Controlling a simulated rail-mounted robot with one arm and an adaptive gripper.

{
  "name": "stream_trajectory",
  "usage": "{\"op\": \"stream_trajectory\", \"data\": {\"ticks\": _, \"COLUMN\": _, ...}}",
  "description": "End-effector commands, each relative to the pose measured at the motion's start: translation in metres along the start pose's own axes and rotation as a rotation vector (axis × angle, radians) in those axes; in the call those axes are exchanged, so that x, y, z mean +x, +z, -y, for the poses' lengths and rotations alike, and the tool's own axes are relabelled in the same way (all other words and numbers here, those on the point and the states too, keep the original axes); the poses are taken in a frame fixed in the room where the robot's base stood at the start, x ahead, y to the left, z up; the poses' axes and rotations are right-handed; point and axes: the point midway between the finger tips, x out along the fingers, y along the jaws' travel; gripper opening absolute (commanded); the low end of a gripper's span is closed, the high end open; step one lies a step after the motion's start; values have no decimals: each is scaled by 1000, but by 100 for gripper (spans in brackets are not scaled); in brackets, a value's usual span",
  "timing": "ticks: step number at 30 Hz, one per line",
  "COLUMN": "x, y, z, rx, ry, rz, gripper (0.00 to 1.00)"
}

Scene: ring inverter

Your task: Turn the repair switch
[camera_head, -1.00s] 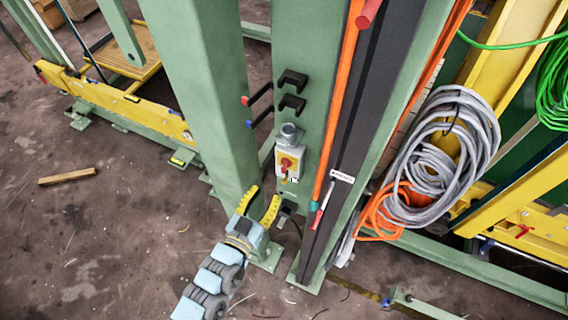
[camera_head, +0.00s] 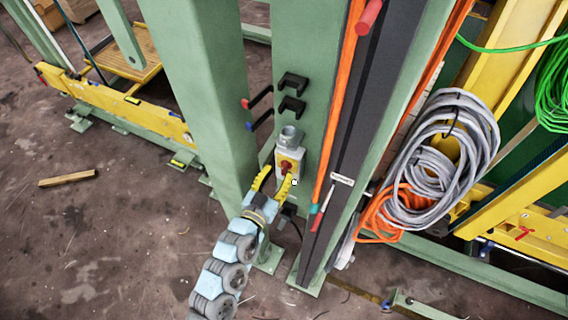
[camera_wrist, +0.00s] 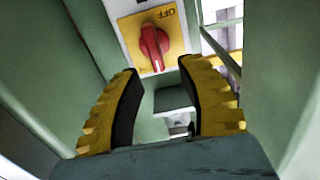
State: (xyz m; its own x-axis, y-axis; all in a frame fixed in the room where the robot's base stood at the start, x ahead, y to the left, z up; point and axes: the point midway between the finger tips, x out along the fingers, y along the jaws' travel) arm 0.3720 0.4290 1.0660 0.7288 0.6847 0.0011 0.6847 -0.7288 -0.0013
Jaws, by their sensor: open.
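The repair switch (camera_head: 287,166) is a red rotary knob on a yellow plate, on a light box fixed to a green column. In the wrist view the red knob (camera_wrist: 154,47) is near the top centre, with "OFF" printed on the plate at its upper right. My gripper (camera_head: 276,174) has yellow, ridged fingers. It is open and empty, just below and in front of the switch box. In the wrist view the fingers (camera_wrist: 160,75) stand apart to left and right, below the knob. They do not visibly touch it. In the head view the right finger partly covers the switch box.
Black brackets (camera_head: 292,104) stick out of the green column (camera_head: 312,60) above the switch. A second green post (camera_head: 205,90) stands close on the left. An orange strip and coiled grey cables (camera_head: 440,155) hang on the right. A wood piece (camera_head: 68,179) lies on the floor.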

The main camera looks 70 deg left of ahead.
Motion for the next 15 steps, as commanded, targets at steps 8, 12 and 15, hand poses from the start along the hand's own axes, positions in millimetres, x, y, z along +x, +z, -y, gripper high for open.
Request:
{"op": "stream_trajectory", "data": {"ticks": 8, "x": 27, "y": 0, "z": 0, "rx": -2, "ry": 1, "rz": 1, "gripper": 39}}
{"op": "stream_trajectory", "data": {"ticks": 12, "x": 34, "y": 0, "z": -1, "rx": -1, "ry": 2, "rz": 0, "gripper": 39}}
{"op": "stream_trajectory", "data": {"ticks": 15, "x": 36, "y": 0, "z": -1, "rx": -1, "ry": 2, "rz": 0, "gripper": 39}}
